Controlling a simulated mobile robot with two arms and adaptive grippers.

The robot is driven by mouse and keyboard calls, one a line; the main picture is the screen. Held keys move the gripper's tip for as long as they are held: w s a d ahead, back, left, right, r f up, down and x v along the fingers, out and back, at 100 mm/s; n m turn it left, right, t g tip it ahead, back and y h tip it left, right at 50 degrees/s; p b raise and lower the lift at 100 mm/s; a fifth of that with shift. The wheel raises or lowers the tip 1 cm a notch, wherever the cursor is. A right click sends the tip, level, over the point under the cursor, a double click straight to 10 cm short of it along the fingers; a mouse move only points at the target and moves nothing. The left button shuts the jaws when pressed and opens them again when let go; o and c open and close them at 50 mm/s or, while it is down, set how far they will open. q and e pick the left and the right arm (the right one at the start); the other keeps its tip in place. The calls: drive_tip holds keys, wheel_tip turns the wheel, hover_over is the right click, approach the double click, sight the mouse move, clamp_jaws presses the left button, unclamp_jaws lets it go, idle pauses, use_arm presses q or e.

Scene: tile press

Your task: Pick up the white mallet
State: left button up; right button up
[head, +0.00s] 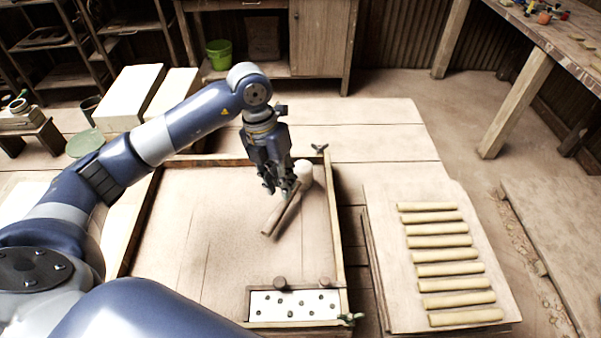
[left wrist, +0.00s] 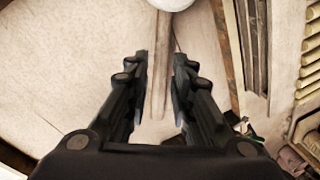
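The white mallet has a pale round head (head: 303,171) and a brown wooden handle (head: 281,212). It lies in the shallow wooden tray (head: 190,225), near its right side, with the handle slanting down to the left. My left gripper (head: 283,190) is over the handle, close to the head. In the left wrist view the mallet's handle (left wrist: 160,70) runs between the two spread fingers of my left gripper (left wrist: 160,95), with a gap on each side. The white head (left wrist: 171,3) is cut off by the top edge there. My right gripper is not in view.
A white plate with dark dots (head: 292,306) and two brown knobs sits at the tray's front right. A board (head: 385,270) with several clay rolls lies to the right. The tray's raised rim (head: 333,225) stands close to the mallet. The tray's left half is clear.

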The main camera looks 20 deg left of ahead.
sight(287, 202)
use_arm(q)
drive_tip(key=shift+s+d+f, duration=0.1)
drive_tip(key=shift+d+f, duration=0.1)
drive_tip(key=shift+f, duration=0.5)
drive_tip(key=f+p, duration=0.1)
drive_tip(key=f, duration=0.1)
drive_tip(key=d+f+p, duration=0.1)
drive_tip(key=f, duration=0.1)
drive_tip(key=shift+f, duration=0.6)
drive_tip(key=shift+c, duration=0.2)
drive_tip(key=c, duration=0.4)
clamp_jaws()
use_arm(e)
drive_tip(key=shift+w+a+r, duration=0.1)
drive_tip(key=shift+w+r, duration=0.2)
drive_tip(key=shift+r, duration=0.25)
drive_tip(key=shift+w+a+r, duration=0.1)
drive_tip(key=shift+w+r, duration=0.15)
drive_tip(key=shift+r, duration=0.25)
